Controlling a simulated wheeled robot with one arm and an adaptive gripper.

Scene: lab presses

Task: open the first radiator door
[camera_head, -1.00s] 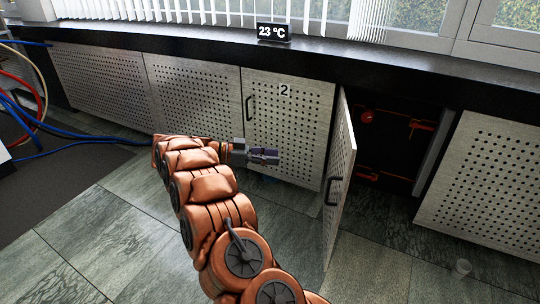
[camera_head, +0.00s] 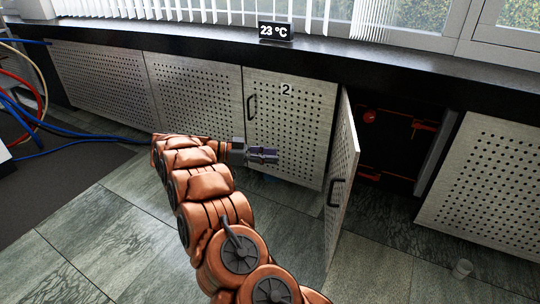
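A perforated radiator door (camera_head: 341,175) stands swung out from the cabinet front, with a dark handle (camera_head: 336,192) on its outer face. Behind it the dark recess (camera_head: 385,150) shows a red knob (camera_head: 369,116) and orange-red parts. A door marked 2 (camera_head: 290,125) is closed to its left, with a dark handle (camera_head: 251,107). No number shows on the open door. My gripper (camera_head: 276,154) is in front of door 2, left of the open door and apart from its handle. It points right; its fingers are small and seen side-on, so their opening is unclear.
A black sill (camera_head: 200,43) with a 23 °C display (camera_head: 274,31) runs above the doors. A perforated panel (camera_head: 490,180) closes the right side. Blue and red hoses (camera_head: 40,100) lie at the left.

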